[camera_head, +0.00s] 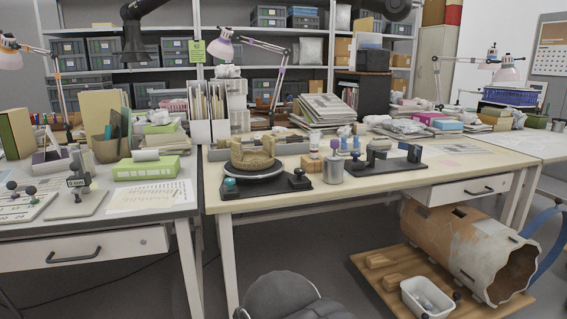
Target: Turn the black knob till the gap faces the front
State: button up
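A tan, broken-rimmed clay vessel (253,163) sits on a round turntable (254,173) with a pale rim, on the light wooden worktable. Its upper edge is uneven, with higher parts at left and right and a lower stretch between. I cannot tell for sure which side its gap faces. The black knob (300,179) stands on the right part of the dark base plate (272,189), right of the turntable. A teal round part (230,184) is at the base's front left. My gripper is not in view, and nothing is seen touching the knob.
A metal can (333,170) stands just right of the knob. Grey trays (289,148) lie behind the turntable. A dark stand (384,160) is farther right. Bare tabletop (445,170) lies to the right. A dark chair back (283,296) is in front of the table.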

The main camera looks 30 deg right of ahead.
aim_at(299, 172)
jog(key=z, duration=0.35)
jog(key=i, duration=0.7)
jog(key=z, duration=0.65)
